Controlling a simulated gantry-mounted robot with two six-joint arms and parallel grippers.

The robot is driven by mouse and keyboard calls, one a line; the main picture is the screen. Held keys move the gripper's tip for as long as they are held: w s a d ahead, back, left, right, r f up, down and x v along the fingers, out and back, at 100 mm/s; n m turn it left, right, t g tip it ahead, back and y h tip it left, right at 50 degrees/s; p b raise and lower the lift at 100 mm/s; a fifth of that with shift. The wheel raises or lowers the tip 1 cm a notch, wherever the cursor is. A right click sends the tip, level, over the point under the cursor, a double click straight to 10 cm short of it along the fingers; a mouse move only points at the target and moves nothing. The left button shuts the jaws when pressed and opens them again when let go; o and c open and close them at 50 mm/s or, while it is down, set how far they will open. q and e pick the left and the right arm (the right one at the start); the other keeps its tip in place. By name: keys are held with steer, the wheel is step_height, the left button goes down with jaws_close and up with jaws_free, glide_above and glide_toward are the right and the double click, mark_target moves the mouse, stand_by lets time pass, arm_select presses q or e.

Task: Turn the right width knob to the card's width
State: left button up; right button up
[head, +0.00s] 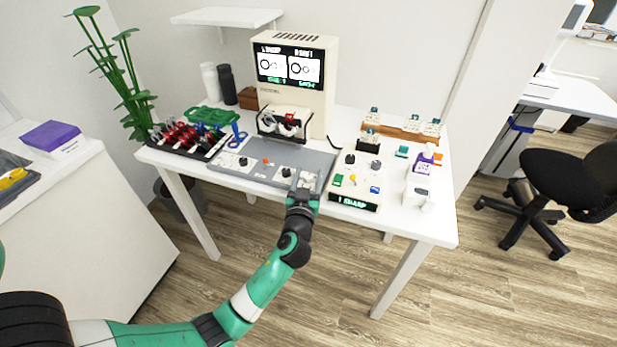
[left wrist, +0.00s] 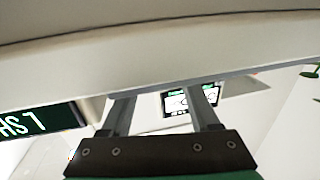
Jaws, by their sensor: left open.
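A grey control panel (head: 258,170) lies on the table's front left. A dark knob on a white plate (head: 286,172) stands at its right, and a similar left knob (head: 243,161) stands at its left. Which setting either knob points at is too small to read. My left gripper (head: 304,180) is over the panel's right front edge, just right of the right knob; whether it touches anything cannot be told. In the left wrist view its two grey fingers (left wrist: 163,96) are apart, with nothing seen between them but the distant screen. I cannot make out a card with a width. My right gripper is out of view.
A beige machine (head: 296,85) with a lit two-ring screen (head: 289,68) stands behind the panel. A white control box (head: 359,180) with a green-lit display sits right of my gripper. A black rack of red-handled items (head: 187,138) is at left. The table's front right corner is clear.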

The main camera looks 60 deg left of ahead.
arm_select(q)
jaws_close()
stand_by(0.4)
steer(key=shift+s+m+t+h+p, duration=0.1)
steer(key=shift+m+t+h+p, duration=0.35)
steer(key=shift+p, duration=0.3)
steer(key=m+t+h+p, duration=0.1)
steer(key=h+p, duration=0.1)
steer(key=p, duration=0.3)
steer(key=m+t+h+p, duration=0.2)
steer(key=p, duration=0.3)
steer(key=m+t+h+p, duration=0.2)
steer(key=p, duration=0.3)
steer(key=shift+a+r+t+h+p, duration=0.1)
steer(key=shift+r+t+h+p, duration=0.2)
steer(key=shift+p, duration=0.1)
steer(key=shift+f+m+t+h, duration=0.25)
steer(key=shift+m+h, duration=0.5)
steer(key=shift+h, duration=0.1)
steer(key=shift+f+h, duration=0.1)
steer(key=shift+h, duration=0.2)
jaws_free()
